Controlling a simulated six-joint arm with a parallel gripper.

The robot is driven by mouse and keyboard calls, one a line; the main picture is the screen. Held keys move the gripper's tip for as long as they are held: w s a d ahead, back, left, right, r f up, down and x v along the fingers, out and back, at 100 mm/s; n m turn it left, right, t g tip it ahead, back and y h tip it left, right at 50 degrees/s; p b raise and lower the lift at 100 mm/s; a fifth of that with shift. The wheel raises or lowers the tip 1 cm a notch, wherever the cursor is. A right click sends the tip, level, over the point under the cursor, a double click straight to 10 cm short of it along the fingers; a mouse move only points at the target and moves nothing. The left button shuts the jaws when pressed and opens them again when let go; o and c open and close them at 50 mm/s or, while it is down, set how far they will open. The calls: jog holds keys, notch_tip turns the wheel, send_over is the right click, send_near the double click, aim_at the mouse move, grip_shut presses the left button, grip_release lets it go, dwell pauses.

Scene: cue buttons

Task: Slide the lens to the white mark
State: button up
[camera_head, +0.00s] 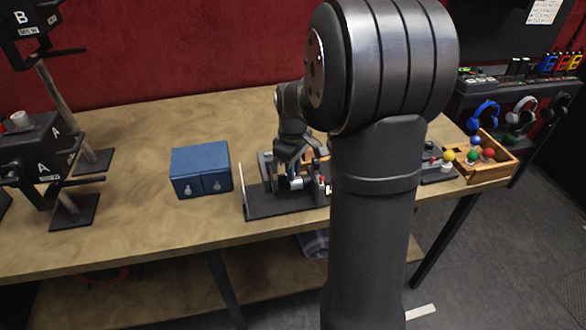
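A dark base (265,205) with small upright parts stands near the table's front edge, partly behind my arm. A thin pale upright panel (242,187) stands at its left end. My gripper (293,178) points down over the middle of this base, among the upright parts. A small white piece and a blue piece show close to the fingertips. I cannot tell which part is the lens, nor whether the fingers touch it. The white mark cannot be made out. The finger opening is too small to judge.
A blue two-drawer box (201,170) stands left of the base. Black stands marked A (72,210) and B are at far left. A wooden tray (492,165) with coloured balls is at right. My arm blocks the centre right. Bare table lies behind the box.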

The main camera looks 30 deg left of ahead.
grip_shut()
jog(key=shift+s+a, duration=0.45)
jog(key=o, duration=0.5)
grip_release()
jog(key=shift+r, duration=0.1)
notch_tip(320, 180, up, 17)
jog(key=shift+r, duration=0.15)
